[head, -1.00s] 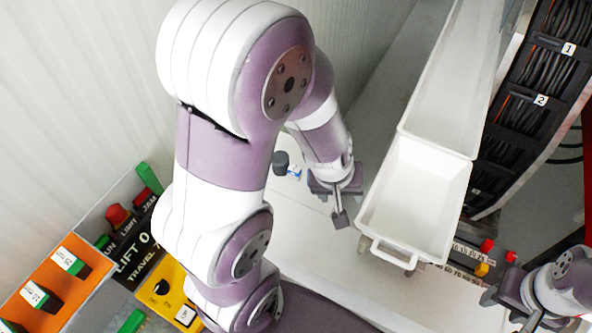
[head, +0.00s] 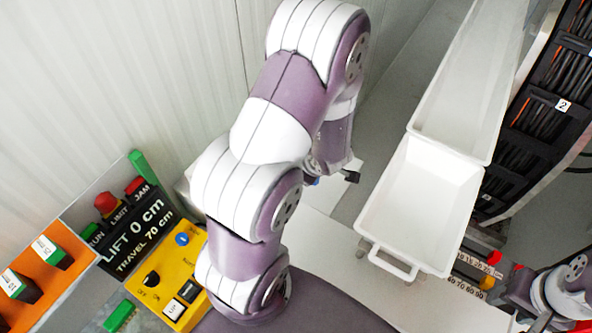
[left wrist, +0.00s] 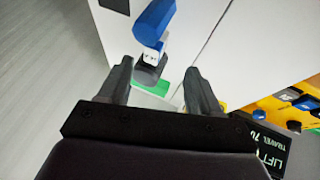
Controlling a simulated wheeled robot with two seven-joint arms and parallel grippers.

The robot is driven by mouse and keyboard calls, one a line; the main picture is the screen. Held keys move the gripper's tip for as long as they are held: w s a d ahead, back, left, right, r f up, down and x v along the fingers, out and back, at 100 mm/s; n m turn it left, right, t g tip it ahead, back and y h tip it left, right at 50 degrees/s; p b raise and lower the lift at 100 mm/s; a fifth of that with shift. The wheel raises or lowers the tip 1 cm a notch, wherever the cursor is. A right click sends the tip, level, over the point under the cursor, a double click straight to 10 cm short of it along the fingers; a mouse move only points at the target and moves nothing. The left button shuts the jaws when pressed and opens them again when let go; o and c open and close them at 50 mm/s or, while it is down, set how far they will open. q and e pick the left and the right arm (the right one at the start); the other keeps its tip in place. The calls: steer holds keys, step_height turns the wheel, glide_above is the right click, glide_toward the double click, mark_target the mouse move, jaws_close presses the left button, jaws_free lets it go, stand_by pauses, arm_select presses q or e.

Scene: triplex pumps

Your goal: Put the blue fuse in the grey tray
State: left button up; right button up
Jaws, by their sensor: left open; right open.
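A blue block-like piece (left wrist: 154,20), which looks like the blue fuse, shows in the left wrist view with a white label and a dark grey part below it. My left gripper (left wrist: 157,70) is open, its two fingers apart on either side of the dark grey part; I cannot tell whether they touch it. In the head view my left arm hides most of this spot; only a speck of blue shows by the wrist. A pale tray (head: 372,240) with a front handle stands right of it; it looks empty. My right gripper (head: 516,312) is open at the lower right, partly cut off.
A second pale tray (head: 489,142) lies behind the first. A black cable rack (head: 530,130) stands at the right. A yellow control box (head: 165,278), a black lift panel (head: 135,228) and an orange panel (head: 38,268) are at the left, near the ribbed wall.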

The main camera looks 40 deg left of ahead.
arm_select(q)
steer(key=x, duration=0.3)
steer(key=w+x, duration=0.1)
steer(key=x, duration=0.1)
steer(key=shift+a+f, duration=0.1)
steer(key=shift+a, duration=0.2)
steer(key=shift+a+f, duration=0.25)
steer(key=shift+f, duration=0.1)
jaws_close()
